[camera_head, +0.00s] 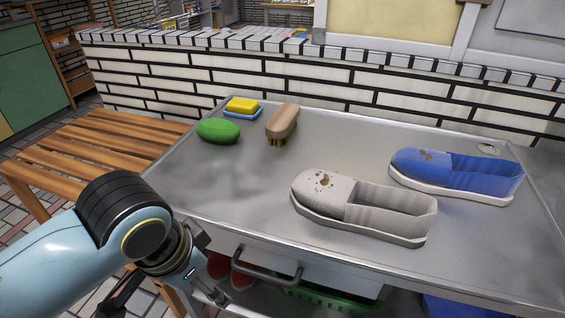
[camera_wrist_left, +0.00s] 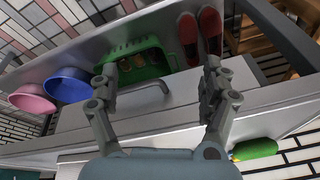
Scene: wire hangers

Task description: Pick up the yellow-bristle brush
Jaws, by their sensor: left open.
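The brush (camera_head: 284,119) lies at the back left of the grey metal table, with a light-brown wooden back and dark yellowish bristles facing down toward the front. It cannot be made out in the left wrist view. My left gripper (camera_head: 205,285) is low in front of the table's left front edge, well short of the brush. In the left wrist view its two fingers (camera_wrist_left: 160,70) are spread apart with nothing between them. My right gripper is not in view.
A green oval object (camera_head: 218,130) and a yellow sponge (camera_head: 242,105) on a blue piece lie left of the brush. A stained grey shoe (camera_head: 385,212) and a blue shoe (camera_head: 465,172) stand to the right. A drawer handle (camera_head: 265,268) juts out near my left gripper.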

